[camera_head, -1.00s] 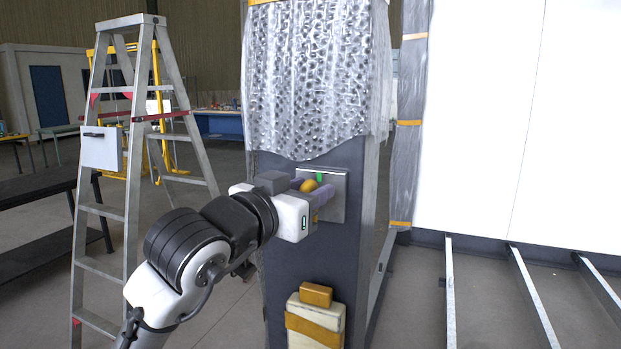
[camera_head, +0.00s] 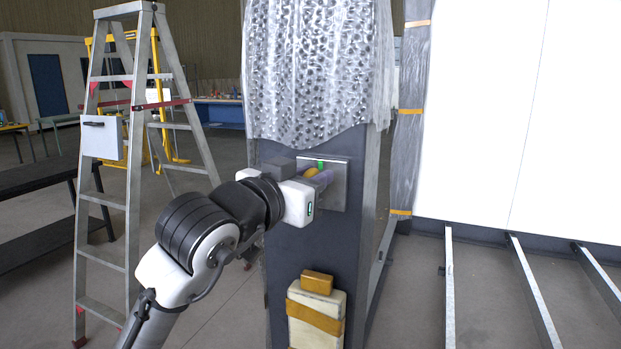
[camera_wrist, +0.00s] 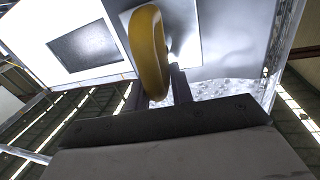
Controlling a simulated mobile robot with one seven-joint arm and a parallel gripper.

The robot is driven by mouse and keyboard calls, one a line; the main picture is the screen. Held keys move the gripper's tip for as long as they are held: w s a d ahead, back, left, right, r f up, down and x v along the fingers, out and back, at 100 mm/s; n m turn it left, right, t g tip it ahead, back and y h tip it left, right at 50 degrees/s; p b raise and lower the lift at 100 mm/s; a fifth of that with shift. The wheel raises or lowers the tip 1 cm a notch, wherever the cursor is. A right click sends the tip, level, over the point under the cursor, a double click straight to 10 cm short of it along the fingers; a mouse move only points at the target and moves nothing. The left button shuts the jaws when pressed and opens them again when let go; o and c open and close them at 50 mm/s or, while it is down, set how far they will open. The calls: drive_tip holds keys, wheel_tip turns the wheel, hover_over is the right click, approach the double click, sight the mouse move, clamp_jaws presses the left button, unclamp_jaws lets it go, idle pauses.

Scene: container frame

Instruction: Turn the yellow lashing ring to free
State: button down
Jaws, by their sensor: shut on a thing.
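The yellow lashing ring (camera_head: 311,172) sits at a light grey metal plate (camera_head: 338,192) on the dark post. A small green mark (camera_head: 321,164) shows on the plate just above it. My gripper (camera_head: 319,178) reaches the ring from the front left and is shut on it; its fingers partly hide the ring. In the wrist view the ring (camera_wrist: 149,50) appears large and edge-on, in front of the bright plate, with one dark finger (camera_wrist: 181,86) beside it. I cannot tell the ring's exact angle.
Bubble wrap (camera_head: 310,75) hangs over the post above the plate. A strapped pale package (camera_head: 316,318) is on the post below. A stepladder (camera_head: 135,180) stands left of my arm. Metal rails lie on the floor at right.

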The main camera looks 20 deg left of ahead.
drive_tip(key=m, duration=0.1)
drive_tip(key=d+m+b, duration=0.1)
drive_tip(key=m+b, duration=0.1)
drive_tip(key=m, duration=0.1)
drive_tip(key=shift+d+f+g, duration=0.25)
drive_tip(key=shift+f+g, duration=0.15)
drive_tip(key=m, duration=0.1)
drive_tip(key=m+b, duration=0.1)
drive_tip(key=d+m+y+b, duration=0.1)
drive_tip(key=m, duration=0.1)
drive_tip(key=shift+f+g, duration=0.3)
drive_tip(key=shift+f, duration=0.1)
drive_tip(key=m+b, duration=0.1)
drive_tip(key=m, duration=0.1)
drive_tip(key=f+m+y+b, duration=0.1)
drive_tip(key=shift+d+m+g, duration=0.15)
drive_tip(key=shift+m+g, duration=0.15)
drive_tip(key=shift+m, duration=0.1)
drive_tip(key=shift+f+m+y+b, duration=0.3)
drive_tip(key=shift+m+b, duration=0.1)
drive_tip(key=shift+m, duration=0.4)
drive_tip(key=shift+f+m+y+b, duration=0.15)
drive_tip(key=shift+m+y+b, duration=0.2)
drive_tip(key=shift+m, duration=0.45)
drive_tip(key=shift+f, duration=0.15)
drive_tip(key=c, duration=1.5)
unclamp_jaws()
drive_tip(key=shift+s, duration=0.1)
drive_tip(key=shift+o, duration=0.7)
drive_tip(key=shift+r, duration=0.2)
